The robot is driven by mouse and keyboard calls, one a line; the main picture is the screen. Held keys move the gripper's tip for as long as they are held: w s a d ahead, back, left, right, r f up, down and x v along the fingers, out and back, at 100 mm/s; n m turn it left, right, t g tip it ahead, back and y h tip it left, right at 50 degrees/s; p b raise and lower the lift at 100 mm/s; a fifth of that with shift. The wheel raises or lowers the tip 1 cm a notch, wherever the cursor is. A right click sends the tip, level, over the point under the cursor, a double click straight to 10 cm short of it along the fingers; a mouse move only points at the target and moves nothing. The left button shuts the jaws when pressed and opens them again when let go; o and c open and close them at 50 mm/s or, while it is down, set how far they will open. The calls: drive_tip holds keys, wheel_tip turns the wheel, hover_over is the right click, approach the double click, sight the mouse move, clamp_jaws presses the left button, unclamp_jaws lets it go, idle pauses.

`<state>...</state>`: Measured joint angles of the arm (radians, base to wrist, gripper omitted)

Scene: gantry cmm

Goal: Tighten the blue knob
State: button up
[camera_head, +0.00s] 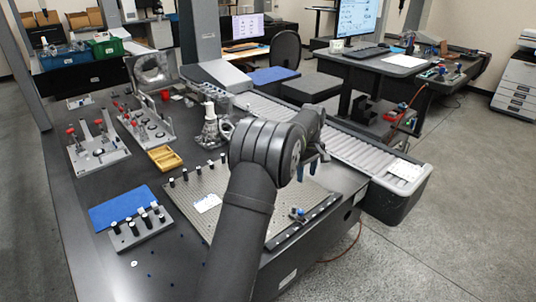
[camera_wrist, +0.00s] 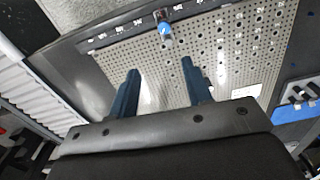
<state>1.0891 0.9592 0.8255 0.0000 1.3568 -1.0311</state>
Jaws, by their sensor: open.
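The blue knob (camera_head: 299,212) sits at the front right edge of the perforated fixture plate (camera_head: 232,183). In the wrist view the knob (camera_wrist: 165,29) shows its blue round face near the plate's dark edge strip, beyond my fingertips. My gripper (camera_wrist: 162,78) has its two blue fingers spread apart with nothing between them. In the head view my gripper (camera_head: 312,170) hangs above and a little beyond the knob, apart from it. The wrist view shows the plate's hole grid (camera_wrist: 235,50) under the fingers.
A grey roller conveyor (camera_head: 350,150) runs along the right side of the dark table. Several dark pins stand on the plate's far edge. A blue mat (camera_head: 120,207), a yellow tray (camera_head: 164,158) and fixtures with red-tipped clamps (camera_head: 95,150) lie to the left.

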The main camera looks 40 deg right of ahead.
wheel_tip(320, 180, down, 8)
drive_tip(key=m, duration=1.7)
wheel_tip(320, 180, up, 11)
drive_tip(key=w+a+r+n, duration=0.1)
drive_tip(key=a+r, duration=0.3)
drive_tip(key=a, duration=0.3)
drive_tip(key=w+a+r+n+h, duration=0.1)
drive_tip(key=w+a+r, duration=0.1)
drive_tip(key=a+r, duration=0.3)
drive_tip(key=a, duration=0.2)
drive_tip(key=shift+w+a+n+t, duration=0.2)
drive_tip(key=shift+a+n+t, duration=0.15)
drive_tip(key=shift+n+t, duration=0.05)
